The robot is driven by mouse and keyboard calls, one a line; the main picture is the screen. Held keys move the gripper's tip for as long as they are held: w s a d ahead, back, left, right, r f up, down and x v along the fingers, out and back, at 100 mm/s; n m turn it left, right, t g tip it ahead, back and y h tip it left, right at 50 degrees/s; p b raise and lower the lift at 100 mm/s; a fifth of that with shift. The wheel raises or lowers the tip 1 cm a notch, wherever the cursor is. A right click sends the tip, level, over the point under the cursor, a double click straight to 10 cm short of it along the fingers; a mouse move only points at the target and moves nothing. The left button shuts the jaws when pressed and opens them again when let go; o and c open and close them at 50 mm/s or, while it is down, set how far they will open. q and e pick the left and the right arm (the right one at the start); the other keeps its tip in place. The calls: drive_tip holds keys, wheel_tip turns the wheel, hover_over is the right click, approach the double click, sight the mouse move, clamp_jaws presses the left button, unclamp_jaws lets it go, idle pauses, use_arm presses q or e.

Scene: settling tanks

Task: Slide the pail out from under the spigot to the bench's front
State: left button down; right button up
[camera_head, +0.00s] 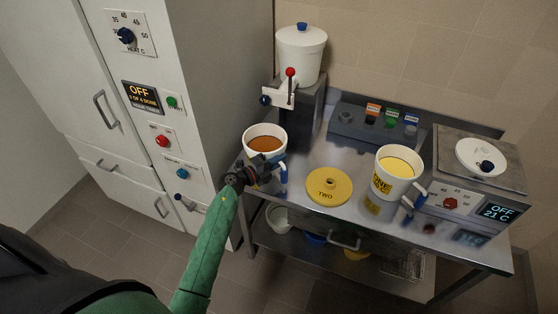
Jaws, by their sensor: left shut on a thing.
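The white pail (264,131) holds an orange-brown liquid. It stands on the steel bench (330,205) at the left end, near the bench's front edge and in front of the spigot (278,97). The spigot has a red-knobbed lever and sits below a white tank (301,55) with a blue lid knob. My left gripper (275,172) is shut on the pail's blue handle, at the pail's front right. The fingers partly hide the handle. My right gripper is not in view.
A yellow disc marked TWO (329,187) lies right of the pail. A second white pail (396,175) with yellow liquid stands further right, beside a grey heater unit (468,180). A tall grey cabinet (205,70) rises close on the left. A rack with coloured tags (372,128) stands behind.

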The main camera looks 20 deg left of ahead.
use_arm(q)
drive_tip(key=shift+f, duration=0.1)
drive_tip(key=c, duration=1.4)
unclamp_jaws()
drive_tip(key=shift+o, duration=0.2)
